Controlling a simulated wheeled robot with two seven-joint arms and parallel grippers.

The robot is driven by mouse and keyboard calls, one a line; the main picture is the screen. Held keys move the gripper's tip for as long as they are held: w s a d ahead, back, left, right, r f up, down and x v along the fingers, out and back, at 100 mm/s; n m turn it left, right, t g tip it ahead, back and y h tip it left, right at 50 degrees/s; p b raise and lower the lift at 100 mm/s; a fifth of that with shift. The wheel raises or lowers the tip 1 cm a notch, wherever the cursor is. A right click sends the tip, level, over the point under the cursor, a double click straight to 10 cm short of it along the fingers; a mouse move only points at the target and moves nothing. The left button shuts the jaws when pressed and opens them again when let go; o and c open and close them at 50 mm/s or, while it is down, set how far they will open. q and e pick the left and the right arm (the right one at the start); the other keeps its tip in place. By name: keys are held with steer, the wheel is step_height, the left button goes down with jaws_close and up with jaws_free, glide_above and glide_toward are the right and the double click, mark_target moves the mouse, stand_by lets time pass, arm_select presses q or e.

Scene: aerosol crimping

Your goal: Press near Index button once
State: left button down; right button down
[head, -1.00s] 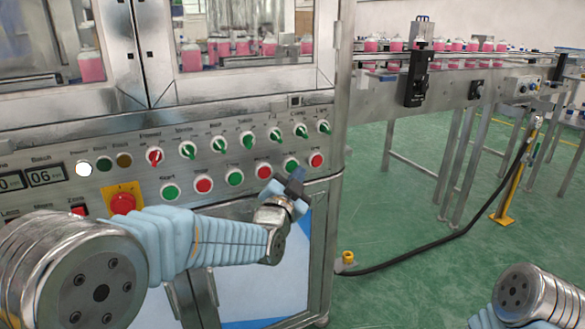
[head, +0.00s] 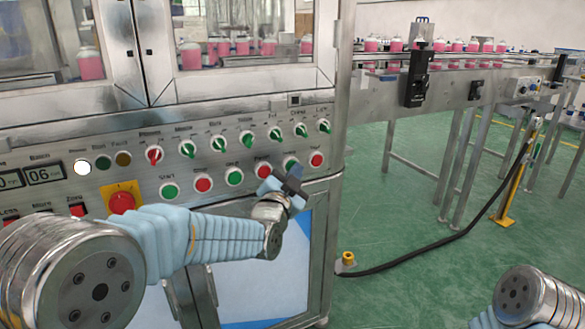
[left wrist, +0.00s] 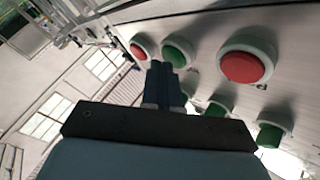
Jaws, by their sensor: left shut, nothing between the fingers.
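The control panel has a lower row of alternating green and red push buttons. I cannot read which one is labelled Index. My left gripper (head: 293,178) is shut and empty, just in front of the right part of this row. Its tips point at the panel just below a green button (head: 290,162), partly covering it. A red button (head: 263,170) is to the left and another red button (head: 316,159) to the right. In the left wrist view the shut fingers (left wrist: 163,70) overlap the area below a green button (left wrist: 179,50); contact cannot be told. My right gripper is out of view.
Green selector knobs (head: 275,133) sit above the buttons. A red emergency stop on a yellow plate (head: 122,202) is at the left. A conveyor with pink bottles (head: 457,46) runs at the right. Green floor (head: 400,215) is open beside the machine.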

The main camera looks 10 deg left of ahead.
arm_select(q)
steer(key=shift+w+a, duration=0.15)
steer(key=shift+w, duration=0.05)
steer(key=shift+s, duration=0.15)
stand_by(0.4)
steer(key=shift+s+d, duration=0.45)
steer(key=shift+s, duration=0.1)
steer(key=s+d, duration=0.2)
steer(key=s, duration=0.2)
steer(key=shift+s+d, duration=0.1)
steer(key=shift+d, duration=0.3)
stand_by(0.6)
